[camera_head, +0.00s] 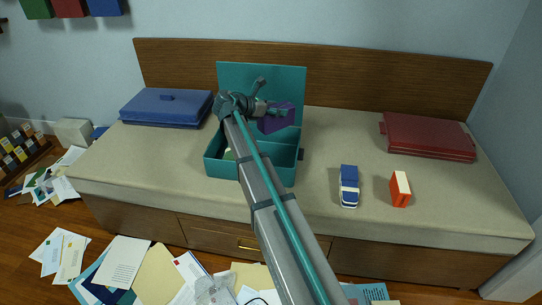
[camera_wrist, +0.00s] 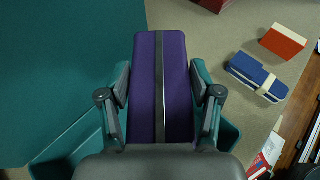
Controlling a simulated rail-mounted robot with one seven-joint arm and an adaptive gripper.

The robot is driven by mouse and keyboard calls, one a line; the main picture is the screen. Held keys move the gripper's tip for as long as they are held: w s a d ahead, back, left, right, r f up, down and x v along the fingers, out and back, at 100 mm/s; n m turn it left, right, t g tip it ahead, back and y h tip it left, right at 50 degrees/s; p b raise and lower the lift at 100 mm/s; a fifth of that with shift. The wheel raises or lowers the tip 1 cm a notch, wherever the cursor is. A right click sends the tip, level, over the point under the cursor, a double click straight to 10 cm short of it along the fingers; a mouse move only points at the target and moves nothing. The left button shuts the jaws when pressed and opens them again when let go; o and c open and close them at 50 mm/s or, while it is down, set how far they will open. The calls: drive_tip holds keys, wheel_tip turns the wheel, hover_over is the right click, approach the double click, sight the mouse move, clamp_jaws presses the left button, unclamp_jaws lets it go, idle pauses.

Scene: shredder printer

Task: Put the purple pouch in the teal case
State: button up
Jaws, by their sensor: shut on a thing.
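The purple pouch (camera_wrist: 175,80) has a dark stripe down its middle and is held between the two fingers of my gripper (camera_wrist: 160,105) in the wrist view. In the head view my gripper (camera_head: 262,108) is shut on the pouch (camera_head: 277,119), above the rear part of the teal case (camera_head: 222,172). The case is open, with its lid (camera_head: 262,76) standing up behind. A divider shows inside the case, and a small pale thing shows in its left part. My arm hides the middle of the case. In the wrist view the case wall (camera_wrist: 60,150) shows below the pouch.
A blue case (camera_head: 165,108) lies closed at the left and a dark red case (camera_head: 428,137) at the right. Papers (camera_head: 122,262) cover the floor in front.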

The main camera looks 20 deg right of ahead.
wheel_tip(320, 180, down, 18)
drive_tip(key=b, duration=0.4)
drive_tip(key=shift+a+r, duration=0.1)
drive_tip(key=shift+r, duration=0.1)
drive_tip(key=o, duration=1.3)
drive_tip(key=shift+f, duration=0.15)
drive_tip(key=shift+a+r, duration=0.1)
drive_tip(key=shift+r, duration=0.1)
drive_tip(key=p+v, duration=0.2)
drive_tip(key=v, duration=1)
